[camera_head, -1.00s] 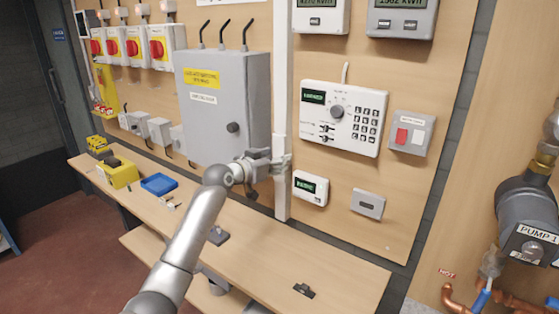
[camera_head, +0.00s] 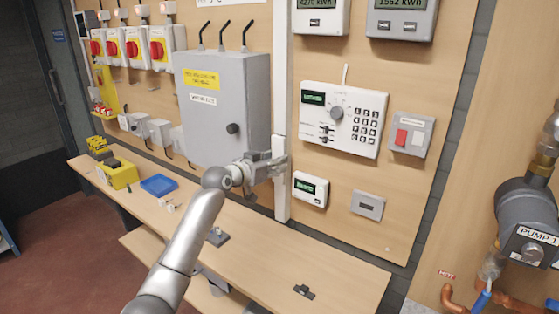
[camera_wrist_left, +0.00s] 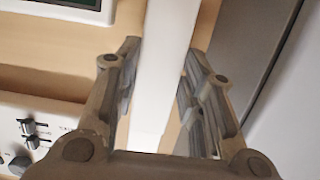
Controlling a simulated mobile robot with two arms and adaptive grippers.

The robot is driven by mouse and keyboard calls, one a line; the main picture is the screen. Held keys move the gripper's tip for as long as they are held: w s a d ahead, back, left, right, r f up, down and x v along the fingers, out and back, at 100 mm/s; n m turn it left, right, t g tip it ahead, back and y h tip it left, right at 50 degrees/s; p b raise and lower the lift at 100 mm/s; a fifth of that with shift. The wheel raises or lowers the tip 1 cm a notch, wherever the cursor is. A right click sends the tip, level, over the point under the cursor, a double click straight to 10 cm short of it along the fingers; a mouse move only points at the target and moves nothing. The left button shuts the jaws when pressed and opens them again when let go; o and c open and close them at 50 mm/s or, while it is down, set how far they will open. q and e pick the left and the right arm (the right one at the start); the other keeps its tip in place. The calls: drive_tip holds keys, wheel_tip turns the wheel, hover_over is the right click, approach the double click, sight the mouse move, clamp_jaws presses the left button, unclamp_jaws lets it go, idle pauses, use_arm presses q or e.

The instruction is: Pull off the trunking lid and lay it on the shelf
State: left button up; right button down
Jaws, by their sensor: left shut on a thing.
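The trunking (camera_head: 282,75) is a tall white vertical strip on the wooden wall board, just right of the grey cabinet. My left gripper (camera_head: 280,164) is shut on its lid near the lower end. In the left wrist view the white lid (camera_wrist_left: 166,50) runs between the two fingers (camera_wrist_left: 160,85). I cannot tell whether the lid stands clear of its base. The wooden shelf (camera_head: 335,273) runs along the wall below the strip. My right gripper is out of view.
The shelf has bare room around a small black part (camera_head: 304,291). A grey part (camera_head: 217,237), blue tray (camera_head: 159,184) and yellow box (camera_head: 121,175) lie further left. The grey cabinet (camera_head: 225,110) and control panel (camera_head: 338,118) flank the strip.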

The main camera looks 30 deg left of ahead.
use_arm(q)
drive_tip(key=f+p+v, duration=0.1)
drive_tip(key=v, duration=0.5)
drive_tip(key=shift+s+p, duration=0.35)
drive_tip(key=shift+s, duration=0.2)
idle(0.5)
